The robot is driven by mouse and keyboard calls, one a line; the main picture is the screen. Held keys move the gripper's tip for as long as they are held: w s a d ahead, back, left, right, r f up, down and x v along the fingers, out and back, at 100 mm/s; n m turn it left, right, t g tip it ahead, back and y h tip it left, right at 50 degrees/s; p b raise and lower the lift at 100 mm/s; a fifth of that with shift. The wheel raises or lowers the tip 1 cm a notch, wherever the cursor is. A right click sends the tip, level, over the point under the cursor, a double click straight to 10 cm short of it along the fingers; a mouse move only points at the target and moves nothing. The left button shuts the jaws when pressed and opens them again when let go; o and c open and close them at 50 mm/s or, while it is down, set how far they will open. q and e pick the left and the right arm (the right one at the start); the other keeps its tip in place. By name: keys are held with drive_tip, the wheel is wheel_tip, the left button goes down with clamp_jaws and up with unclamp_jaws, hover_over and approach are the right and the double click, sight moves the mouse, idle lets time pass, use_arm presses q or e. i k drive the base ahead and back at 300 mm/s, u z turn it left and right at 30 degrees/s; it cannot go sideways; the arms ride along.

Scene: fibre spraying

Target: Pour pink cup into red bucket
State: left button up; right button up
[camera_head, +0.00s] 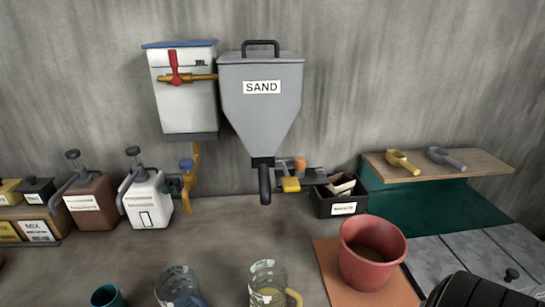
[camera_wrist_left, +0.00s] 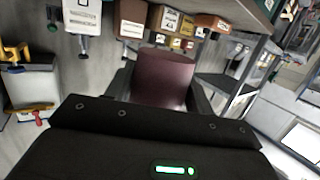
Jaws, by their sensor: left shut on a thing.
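The red bucket (camera_head: 361,270) stands upright on an orange-brown mat (camera_head: 328,262) at the right of the bench in the head view, with something brown inside. In the left wrist view, a dark pink cup (camera_wrist_left: 163,76) sits between the fingers of my left gripper (camera_wrist_left: 160,88), which is shut on it. The cup's contents are hidden. The left gripper does not show in the head view, so its place relative to the bucket cannot be told.
A grey SAND hopper (camera_head: 261,100) and a white tank (camera_head: 184,105) hang on the wall. Pump bottles (camera_head: 149,202) stand left. A glass jug (camera_head: 266,284), another jug (camera_head: 178,285) and a teal cup (camera_head: 107,296) are at the front. A black box (camera_head: 340,207) stands behind the bucket.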

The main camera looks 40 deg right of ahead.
sight(371, 246)
drive_tip(key=u, duration=1.9)
drive_tip(key=k, duration=2.55)
drive_tip(key=z, duration=2.3)
